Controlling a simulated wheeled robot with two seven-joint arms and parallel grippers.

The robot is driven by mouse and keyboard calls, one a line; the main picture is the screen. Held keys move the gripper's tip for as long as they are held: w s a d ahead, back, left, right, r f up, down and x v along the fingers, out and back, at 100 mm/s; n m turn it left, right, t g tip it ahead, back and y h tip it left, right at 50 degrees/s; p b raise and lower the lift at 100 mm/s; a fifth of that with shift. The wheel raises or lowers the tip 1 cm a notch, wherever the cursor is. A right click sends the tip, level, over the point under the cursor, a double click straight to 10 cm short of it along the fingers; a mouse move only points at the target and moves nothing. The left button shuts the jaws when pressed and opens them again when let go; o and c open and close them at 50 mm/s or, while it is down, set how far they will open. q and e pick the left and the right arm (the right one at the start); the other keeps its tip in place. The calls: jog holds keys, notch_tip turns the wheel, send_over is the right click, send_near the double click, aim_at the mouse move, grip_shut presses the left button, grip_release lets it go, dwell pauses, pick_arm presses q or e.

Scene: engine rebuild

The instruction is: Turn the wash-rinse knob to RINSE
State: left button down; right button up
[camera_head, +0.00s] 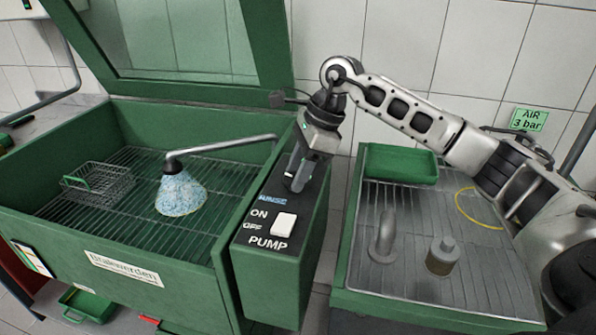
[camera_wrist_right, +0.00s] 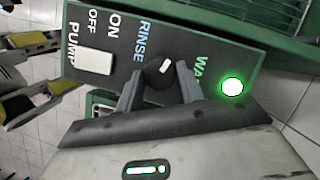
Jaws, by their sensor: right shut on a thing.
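The wash-rinse knob (camera_wrist_right: 154,76) is a dark round knob with a white mark, on the black control panel (camera_head: 262,228). My right gripper (camera_head: 294,178) comes down onto the panel's far part, and its fingers are shut on the knob from both sides. In the right wrist view the white mark lies between the RINSE label (camera_wrist_right: 142,41) and the partly covered WASH label (camera_wrist_right: 200,75). In the head view my gripper hides the knob. My left gripper is in neither view.
The white pump switch (camera_head: 284,224) sits nearer on the same panel. A bluish spray (camera_head: 181,192) comes from the bent pipe (camera_head: 222,146) over the green washer's rack, beside a wire basket (camera_head: 98,185).

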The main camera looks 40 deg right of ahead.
jog(key=n, duration=0.2)
jog(key=n+g, duration=0.1)
jog(key=shift+w+r+n, duration=0.1)
jog(key=shift+w+n, duration=0.1)
jog(key=shift+n, duration=0.2)
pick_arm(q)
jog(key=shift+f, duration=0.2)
pick_arm(e)
jog(key=shift+w+n+g, duration=0.1)
jog(key=shift+n+g, duration=0.8)
jog(key=shift+n, duration=1)
jog(key=o, duration=1)
pick_arm(q)
jog(key=shift+b, duration=0.3)
jog(key=p, duration=0.1)
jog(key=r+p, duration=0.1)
jog(key=p, duration=0.1)
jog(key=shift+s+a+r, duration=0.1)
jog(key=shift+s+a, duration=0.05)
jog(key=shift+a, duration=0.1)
pick_arm(e)
jog(key=v, duration=1.6)
jog(key=shift+w+d, duration=0.1)
